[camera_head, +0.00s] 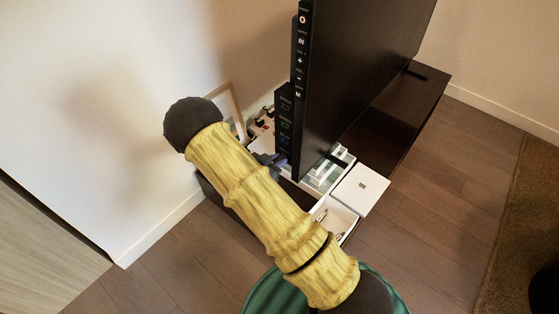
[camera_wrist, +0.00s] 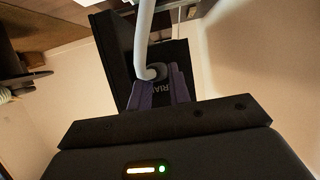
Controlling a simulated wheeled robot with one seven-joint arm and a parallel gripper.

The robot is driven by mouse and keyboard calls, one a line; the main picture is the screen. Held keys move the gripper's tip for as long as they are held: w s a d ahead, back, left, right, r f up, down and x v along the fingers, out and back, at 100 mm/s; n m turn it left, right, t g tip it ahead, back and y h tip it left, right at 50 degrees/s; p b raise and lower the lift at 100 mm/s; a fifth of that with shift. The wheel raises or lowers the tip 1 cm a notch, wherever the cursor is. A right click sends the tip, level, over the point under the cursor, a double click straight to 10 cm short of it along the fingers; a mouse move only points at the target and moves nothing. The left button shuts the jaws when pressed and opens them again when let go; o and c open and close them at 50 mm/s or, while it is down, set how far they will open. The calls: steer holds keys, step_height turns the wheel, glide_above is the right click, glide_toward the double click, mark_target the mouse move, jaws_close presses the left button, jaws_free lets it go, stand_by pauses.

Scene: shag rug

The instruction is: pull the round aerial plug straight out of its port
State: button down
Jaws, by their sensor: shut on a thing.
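The aerial plug (camera_wrist: 151,73) is at the end of a thick white cable (camera_wrist: 143,32) in the wrist view. My gripper (camera_wrist: 160,82) has its two purple fingers on either side of the plug and is shut on it. Behind it is the dark port panel (camera_wrist: 182,58), with the letters "RIAL" partly showing. The fingers hide where plug and port meet, so I cannot tell how deep the plug sits. In the head view the port panel (camera_head: 284,122) is at the edge of the black television (camera_head: 368,65); a bit of purple finger shows beside it, and my arm hides the plug.
The television stands on a dark low cabinet (camera_head: 430,85). A white box (camera_head: 361,190) and an open white tray (camera_head: 342,219) with small items are at its near end. A picture frame (camera_head: 229,108) leans by the wall. Wooden floor and a brown rug (camera_head: 530,220) lie at right.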

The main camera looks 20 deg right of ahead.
steer(key=shift+s+a+f+p, duration=0.1)
steer(key=shift+s+a+p, duration=0.1)
steer(key=shift+s+a, duration=0.4)
steer(key=shift+s+a+f+p, duration=0.15)
steer(key=shift+s+a, duration=0.25)
steer(key=shift+a, duration=0.4)
steer(key=shift+s+a+p, duration=0.2)
steer(key=shift+s+a, duration=0.3)
steer(key=shift+a, duration=0.2)
stand_by(0.6)
steer(key=s+a, duration=0.2)
steer(key=a, duration=0.1)
steer(key=shift+s+f+p, duration=0.1)
steer(key=shift+f+p, duration=0.1)
steer(key=shift+p, duration=0.2)
stand_by(0.4)
